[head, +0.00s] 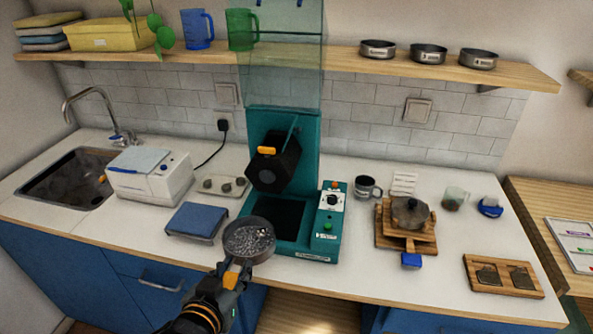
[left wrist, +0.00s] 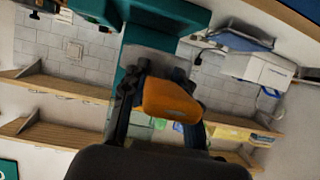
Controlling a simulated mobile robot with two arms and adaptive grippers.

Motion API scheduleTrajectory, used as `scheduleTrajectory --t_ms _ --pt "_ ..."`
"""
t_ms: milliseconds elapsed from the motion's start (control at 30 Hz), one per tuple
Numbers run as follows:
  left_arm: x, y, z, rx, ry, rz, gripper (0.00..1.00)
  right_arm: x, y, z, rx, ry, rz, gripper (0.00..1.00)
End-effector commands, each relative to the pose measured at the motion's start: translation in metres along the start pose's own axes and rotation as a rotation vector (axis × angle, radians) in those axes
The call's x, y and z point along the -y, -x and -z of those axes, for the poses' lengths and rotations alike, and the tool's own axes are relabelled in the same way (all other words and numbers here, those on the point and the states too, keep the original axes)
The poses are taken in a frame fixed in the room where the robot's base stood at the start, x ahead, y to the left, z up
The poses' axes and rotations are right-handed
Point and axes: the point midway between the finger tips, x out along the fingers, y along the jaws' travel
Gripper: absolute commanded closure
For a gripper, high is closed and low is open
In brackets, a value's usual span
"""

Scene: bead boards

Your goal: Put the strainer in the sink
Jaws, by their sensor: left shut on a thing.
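The strainer (head: 249,240) is a round, dark-rimmed pan with a speckled grey inside, in the head view in front of the teal machine. My left gripper (head: 232,275) is shut on its orange-and-black handle, below the pan, near the counter's front edge. In the left wrist view the orange handle (left wrist: 172,100) lies between the fingers. The pan appears held above the counter edge; its exact height is hard to tell. The sink (head: 48,192) is a dark basin at the counter's left end, under a curved metal faucet (head: 88,95). My right gripper is not in view.
A white box-shaped device (head: 150,180) stands between the sink and the strainer, with a blue flat-topped item (head: 197,221) nearer. The teal machine (head: 328,235) stands just behind the strainer. A wooden shelf (head: 300,58) runs above. White counter is bare in front of the white device.

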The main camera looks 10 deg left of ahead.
Motion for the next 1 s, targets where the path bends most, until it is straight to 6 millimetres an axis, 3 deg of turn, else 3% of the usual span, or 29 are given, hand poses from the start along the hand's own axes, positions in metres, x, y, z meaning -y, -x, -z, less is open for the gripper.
scheduleTrajectory --t_ms 167,567,767,1000 --pt "-0.004 0.006 -0.018 0.0 -0.005 -0.02 1.0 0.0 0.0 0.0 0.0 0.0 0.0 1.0" --pt "-0.004 -0.002 -0.013 -0.004 -0.003 -0.021 1.0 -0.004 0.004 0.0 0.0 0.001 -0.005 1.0" --pt "-0.005 -0.04 0.006 -0.006 -0.005 -0.02 1.0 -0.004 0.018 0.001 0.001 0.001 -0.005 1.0" --pt "-0.006 -0.098 0.03 -0.004 -0.004 -0.02 1.0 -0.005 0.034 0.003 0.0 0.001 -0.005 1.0"
